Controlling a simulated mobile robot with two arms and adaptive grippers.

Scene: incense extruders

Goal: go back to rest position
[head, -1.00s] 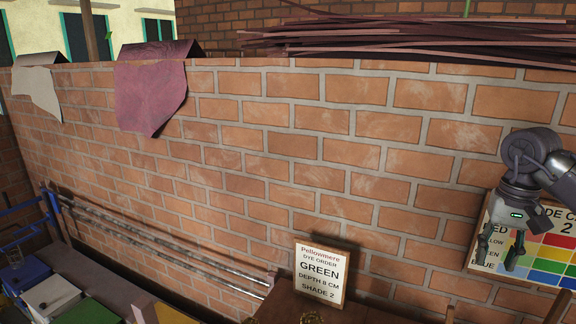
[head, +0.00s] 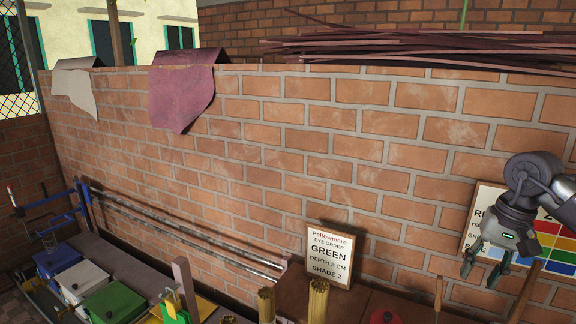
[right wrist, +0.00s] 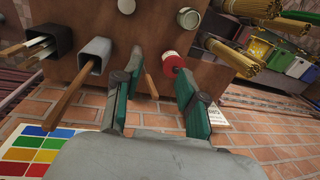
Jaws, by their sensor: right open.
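My right gripper (head: 485,262) hangs in the air at the right of the head view, in front of the colour chart (head: 556,243). Its fingers are apart, with nothing between them. In the right wrist view the open gripper (right wrist: 150,88) has its green-padded fingers pointing toward the brown table (right wrist: 150,40). A red-topped jar (right wrist: 170,68) appears just beyond one fingertip there; I cannot tell how far apart they are. My left gripper is not in view.
A brick wall (head: 300,150) runs behind everything. A dye-order sign (head: 330,257) reads GREEN, depth 8 cm, shade 2. Green (head: 112,302) and white (head: 82,278) bins stand at lower left. Bundles of sticks (head: 318,300) stand at the bottom.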

